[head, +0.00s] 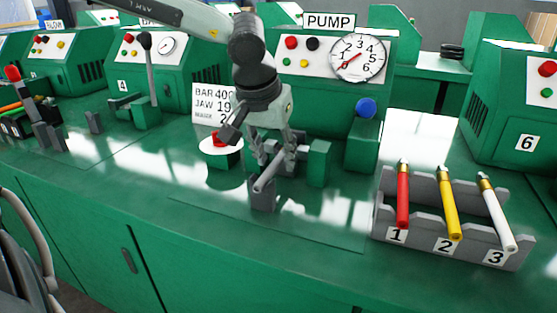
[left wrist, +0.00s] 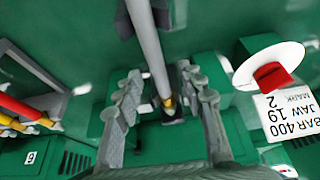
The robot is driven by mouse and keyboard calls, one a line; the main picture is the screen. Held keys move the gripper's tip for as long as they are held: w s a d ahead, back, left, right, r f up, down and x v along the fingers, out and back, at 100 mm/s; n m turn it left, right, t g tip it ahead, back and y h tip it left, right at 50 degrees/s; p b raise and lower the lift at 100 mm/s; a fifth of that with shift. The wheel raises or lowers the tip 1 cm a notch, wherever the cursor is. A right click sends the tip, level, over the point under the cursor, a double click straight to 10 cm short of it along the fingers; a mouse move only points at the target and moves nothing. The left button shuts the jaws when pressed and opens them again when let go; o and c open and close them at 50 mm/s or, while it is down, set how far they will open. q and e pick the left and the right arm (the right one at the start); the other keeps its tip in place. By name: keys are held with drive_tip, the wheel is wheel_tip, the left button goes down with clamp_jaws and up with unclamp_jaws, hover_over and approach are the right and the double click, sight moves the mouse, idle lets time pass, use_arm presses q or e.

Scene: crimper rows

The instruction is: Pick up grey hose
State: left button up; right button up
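The grey hose (head: 265,180) lies in the crimper at the centre of the head view, its near end over a grey post (head: 262,198). In the left wrist view the hose (left wrist: 150,50) runs between the fingers, with a brass fitting at its end near a dark jaw opening. My left gripper (head: 276,152) is above the hose, pointing down. Its fingers stand apart on both sides of the hose in the left wrist view (left wrist: 166,98), with gaps showing, so it is open. The gripper partly hides the hose in the head view.
A grey rack (head: 450,246) at the right holds red, yellow and white hoses in slots 1, 2 and 3. A red button on a white disc (head: 207,150) and a BAR 400 sign (head: 208,103) stand close left. The pump gauge (head: 358,57) is behind.

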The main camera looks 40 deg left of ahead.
use_arm(q)
drive_tip(key=shift+f+b, duration=0.25)
drive_tip(key=shift+b, duration=0.1)
idle(0.5)
clamp_jaws()
